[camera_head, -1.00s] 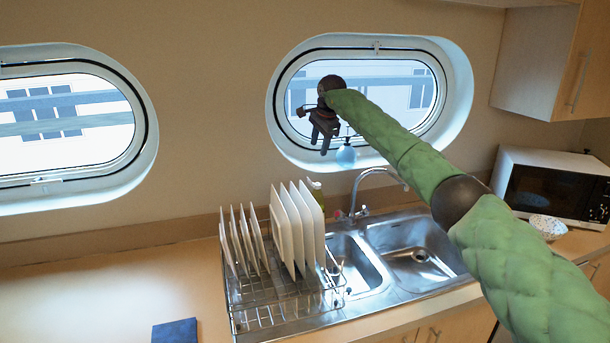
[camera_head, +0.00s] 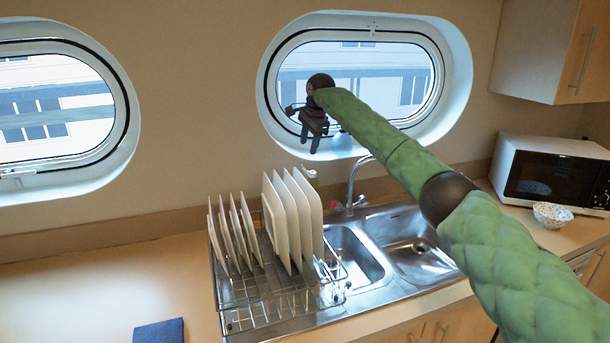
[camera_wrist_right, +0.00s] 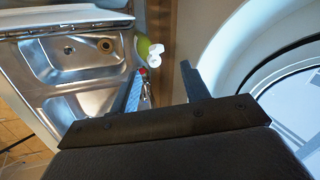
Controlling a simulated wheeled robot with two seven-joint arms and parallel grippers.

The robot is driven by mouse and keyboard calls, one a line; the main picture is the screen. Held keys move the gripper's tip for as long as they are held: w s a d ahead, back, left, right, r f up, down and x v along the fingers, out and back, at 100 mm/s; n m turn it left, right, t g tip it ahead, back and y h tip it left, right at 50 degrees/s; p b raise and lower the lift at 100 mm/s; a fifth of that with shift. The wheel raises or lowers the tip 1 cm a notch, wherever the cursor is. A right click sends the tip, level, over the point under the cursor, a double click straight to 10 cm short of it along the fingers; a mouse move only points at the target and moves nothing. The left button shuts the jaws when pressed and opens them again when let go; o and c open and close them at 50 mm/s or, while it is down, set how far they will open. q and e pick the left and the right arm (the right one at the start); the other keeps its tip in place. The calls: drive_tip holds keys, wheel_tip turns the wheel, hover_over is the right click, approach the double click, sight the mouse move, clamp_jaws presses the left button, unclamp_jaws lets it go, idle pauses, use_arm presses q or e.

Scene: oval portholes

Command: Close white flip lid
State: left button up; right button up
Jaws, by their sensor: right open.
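A green bottle (camera_wrist_right: 143,46) with a white flip lid (camera_wrist_right: 155,53) stands beside the sink in the right wrist view. The lid shows as two white parts side by side and looks open. In the head view only a bit of the bottle (camera_head: 312,178) shows behind the plates; its lid cannot be made out there. My right gripper (camera_head: 309,141) is open and empty in front of the right porthole, above the bottle and apart from it. In the right wrist view the bottle lies beyond the open fingertips (camera_wrist_right: 161,68). My left gripper is not in view.
A dish rack (camera_head: 250,312) with several upright white plates (camera_head: 292,220) stands in front of the bottle. The tap (camera_head: 354,185) and steel sink (camera_head: 415,250) are to its right. A patterned bowl (camera_head: 552,214) and microwave (camera_head: 553,175) stand farther right. A pale blue blur (camera_head: 343,141) shows near the gripper.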

use_arm(q)
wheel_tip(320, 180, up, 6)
drive_tip(key=b, duration=0.1)
use_arm(e)
drive_tip(key=x, duration=0.2)
drive_tip(key=p+x, duration=0.1)
drive_tip(key=x, duration=0.2)
drive_tip(key=p+x, duration=0.1)
drive_tip(key=x, duration=0.2)
drive_tip(key=shift+s+f, duration=0.25)
drive_tip(key=shift+f, duration=0.1)
drive_tip(key=shift+p+x, duration=0.35)
drive_tip(key=shift+x, duration=0.4)
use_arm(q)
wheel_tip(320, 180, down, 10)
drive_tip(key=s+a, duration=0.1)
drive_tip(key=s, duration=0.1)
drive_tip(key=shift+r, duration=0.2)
use_arm(e)
drive_tip(key=shift+d, duration=0.1)
drive_tip(key=c, duration=1)
